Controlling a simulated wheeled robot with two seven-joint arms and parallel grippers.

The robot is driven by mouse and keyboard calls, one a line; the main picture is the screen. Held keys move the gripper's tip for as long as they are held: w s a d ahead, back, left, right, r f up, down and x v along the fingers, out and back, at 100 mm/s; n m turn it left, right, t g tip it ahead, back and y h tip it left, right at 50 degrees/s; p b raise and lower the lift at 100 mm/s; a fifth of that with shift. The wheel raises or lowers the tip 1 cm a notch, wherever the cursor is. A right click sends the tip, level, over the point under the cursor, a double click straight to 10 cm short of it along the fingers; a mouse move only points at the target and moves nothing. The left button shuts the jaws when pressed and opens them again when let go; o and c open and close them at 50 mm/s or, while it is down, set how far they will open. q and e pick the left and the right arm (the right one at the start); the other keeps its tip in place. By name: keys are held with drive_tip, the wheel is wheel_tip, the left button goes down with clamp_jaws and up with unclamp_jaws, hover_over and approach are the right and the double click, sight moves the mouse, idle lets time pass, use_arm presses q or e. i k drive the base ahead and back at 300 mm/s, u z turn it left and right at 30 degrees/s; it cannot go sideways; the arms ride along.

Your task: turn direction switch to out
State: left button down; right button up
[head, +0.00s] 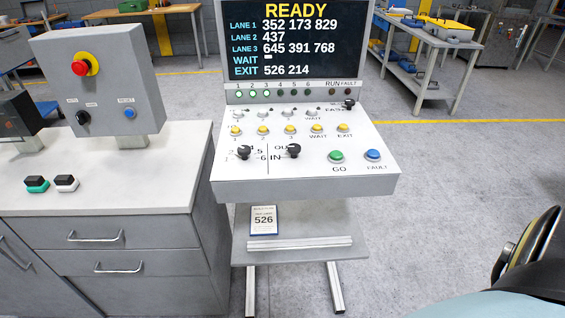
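The direction switch (293,150) is a black rotary knob on the sloped white panel of the console (305,187), right of a thin dividing line. The labels OUT and IN stand at its left, and the knob partly covers the OUT label. Its pointer is too small to read with certainty. A second black knob (243,152) with number labels sits to its left. Neither of my grippers shows in the head view.
Green GO (337,156) and blue FAULT (372,155) buttons sit right of the switch; yellow buttons (290,129) lie behind it. The screen (295,40) reads READY. A grey box with a red stop button (85,64) stands at left.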

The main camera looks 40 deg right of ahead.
sight(294, 149)
drive_tip(key=u, duration=0.05)
drive_tip(key=k, duration=1.1)
drive_tip(key=z, duration=0.9)
drive_tip(key=i, duration=1.2)
drive_tip(key=u, duration=0.85)
